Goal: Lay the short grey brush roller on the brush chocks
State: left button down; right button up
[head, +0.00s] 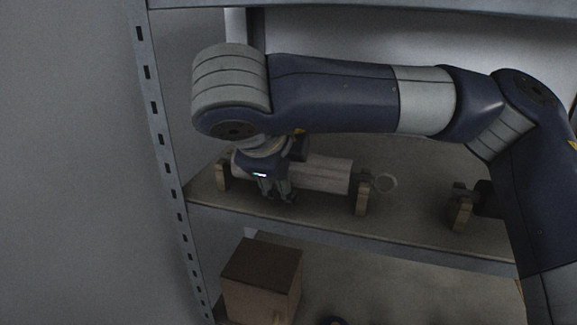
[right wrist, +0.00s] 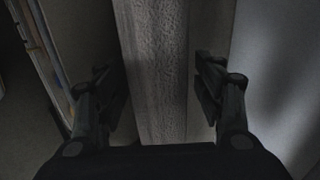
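A pale grey roller (head: 325,174) with a rough surface lies level along the shelf, between two wooden chocks, a left one (head: 222,175) and a right one (head: 361,196). Its right end has a dark shaft at the right chock; the left end is partly hidden. My right gripper (head: 277,195) points down over the roller's left half. In the right wrist view the roller (right wrist: 158,70) runs between the two spread fingers of my right gripper (right wrist: 162,92), with a narrow gap showing at the right finger. My left gripper is not in view.
Another wooden chock (head: 460,208) with a dark part stands farther right, near my arm. A perforated metal post (head: 160,150) borders the shelf (head: 410,228) at left. A brown box (head: 262,280) stands below.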

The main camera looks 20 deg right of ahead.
jog(key=v, duration=0.8)
dwell(0.4)
jog(key=shift+d+r, duration=0.1)
jog(key=shift+r, duration=0.1)
jog(key=shift+f, duration=0.15)
